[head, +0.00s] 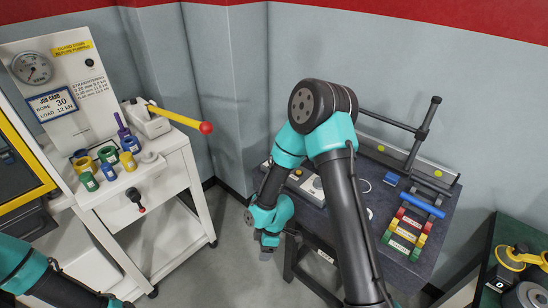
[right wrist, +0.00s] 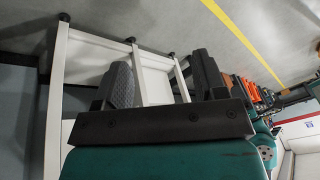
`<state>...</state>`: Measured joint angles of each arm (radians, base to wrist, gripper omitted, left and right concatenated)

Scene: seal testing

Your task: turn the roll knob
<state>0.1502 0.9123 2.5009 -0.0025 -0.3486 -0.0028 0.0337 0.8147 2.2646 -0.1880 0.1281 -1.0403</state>
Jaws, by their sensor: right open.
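No part is clearly marked as the roll knob, so I cannot tell which one it is. A black knob with a red-tipped handle (head: 136,200) sits on the front of the white cart (head: 176,178). A grey device with a pale round dial (head: 312,184) is on the dark table, partly hidden by my right arm. My right gripper (head: 267,244) hangs low between cart and table, apart from both. In the right wrist view its fingers (right wrist: 163,80) are spread with nothing held; a white frame shows beyond them. My left arm enters at lower left; its gripper is out of view.
On the cart are several coloured rings (head: 107,155) and a press with a yellow lever (head: 175,117). The dark table (head: 425,260) carries coloured blocks (head: 405,230) and a black bar frame (head: 420,135). Grey floor lies open between cart and table.

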